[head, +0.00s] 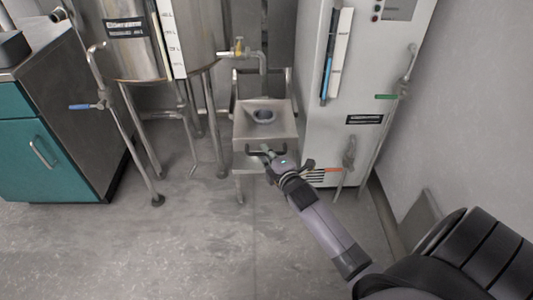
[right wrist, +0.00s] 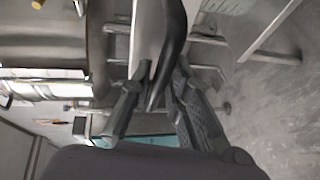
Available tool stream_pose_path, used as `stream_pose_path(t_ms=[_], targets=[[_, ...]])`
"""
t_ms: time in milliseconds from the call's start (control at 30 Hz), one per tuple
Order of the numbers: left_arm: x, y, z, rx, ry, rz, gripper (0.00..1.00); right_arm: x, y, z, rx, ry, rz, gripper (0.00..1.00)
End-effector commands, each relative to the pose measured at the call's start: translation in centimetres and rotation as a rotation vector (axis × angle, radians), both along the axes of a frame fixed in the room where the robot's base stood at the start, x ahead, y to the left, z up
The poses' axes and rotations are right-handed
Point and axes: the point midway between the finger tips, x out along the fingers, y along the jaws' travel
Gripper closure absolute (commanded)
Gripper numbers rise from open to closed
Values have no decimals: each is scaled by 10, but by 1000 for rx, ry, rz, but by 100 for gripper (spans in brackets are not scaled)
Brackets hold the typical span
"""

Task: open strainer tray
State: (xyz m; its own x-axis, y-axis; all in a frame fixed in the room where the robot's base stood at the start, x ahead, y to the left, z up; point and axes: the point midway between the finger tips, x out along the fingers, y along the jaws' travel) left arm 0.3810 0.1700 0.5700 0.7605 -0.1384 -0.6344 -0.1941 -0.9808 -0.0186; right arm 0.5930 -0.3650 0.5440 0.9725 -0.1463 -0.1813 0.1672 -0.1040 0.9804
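The strainer tray (head: 278,128) is a square metal box with a round opening on top, standing on legs in the middle of the head view. Its dark handle (head: 268,151) runs across the front face. My right gripper (head: 275,157) is at this handle, reaching in from the lower right. In the right wrist view the curved dark handle (right wrist: 173,40) passes between the two fingers of my right gripper (right wrist: 160,75). The fingers look spread around the handle, with gaps; contact is not clear. My left gripper is not in view.
A steel tank (head: 140,60) on legs stands at left, with a pipe and tap (head: 240,52) reaching above the tray. A white cabinet (head: 325,150) stands close at right. A teal-fronted counter (head: 45,160) is at far left. The floor (head: 180,255) in front is clear.

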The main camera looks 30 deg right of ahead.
Motion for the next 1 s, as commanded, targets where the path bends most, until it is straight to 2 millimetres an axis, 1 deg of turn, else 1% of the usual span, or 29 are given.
stream_pose_path(t_ms=[33, 167, 200, 467, 567, 667, 900, 1000], targets=[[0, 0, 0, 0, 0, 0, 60, 0, 0, 0, -1, 0, 0, 78], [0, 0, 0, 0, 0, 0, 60, 0, 0, 0, -1, 0, 0, 69], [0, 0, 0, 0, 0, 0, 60, 0, 0, 0, -1, 0, 0, 68], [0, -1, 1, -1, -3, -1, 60, -1, 0, 1, -2, -1, 0, 68], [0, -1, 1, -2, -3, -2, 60, -7, 1, 1, -2, 0, 0, 68], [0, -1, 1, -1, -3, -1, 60, -21, 3, 3, -2, 1, 0, 68], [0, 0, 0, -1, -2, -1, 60, -72, 11, 12, -2, 2, 1, 68], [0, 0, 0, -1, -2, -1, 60, -90, 13, 16, -2, 2, 1, 68]])
